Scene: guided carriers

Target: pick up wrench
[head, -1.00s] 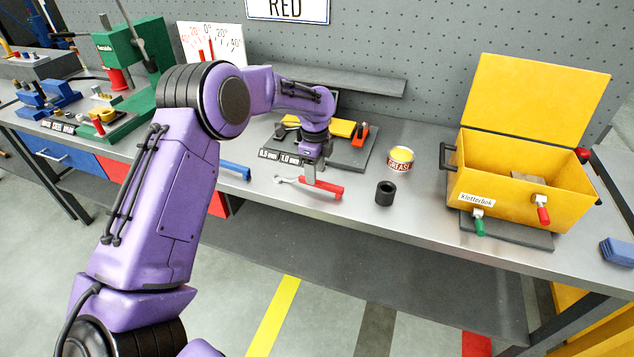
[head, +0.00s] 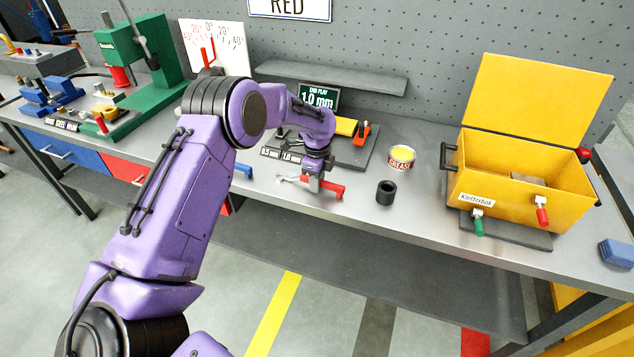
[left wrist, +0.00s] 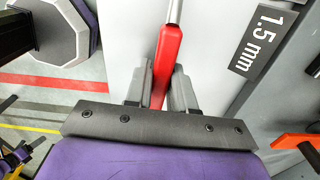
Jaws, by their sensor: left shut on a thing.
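The wrench has a red handle (head: 333,189) and a silver head (head: 287,179) pointing left in the head view. It is at the front part of the grey workbench. My left gripper (head: 314,187) is shut on the red handle from above. In the left wrist view the red handle (left wrist: 167,55) runs between the two dark fingers, with the silver shaft beyond it. I cannot tell whether the wrench is clear of the bench top. My right gripper is not in view.
A black cylinder (head: 386,193) and a grease tin (head: 401,158) stand to the right of the wrench. A blue handle (head: 243,171) lies to the left. Behind is a dark plate (head: 355,157) with gauge labels. A yellow open box (head: 520,185) stands further right.

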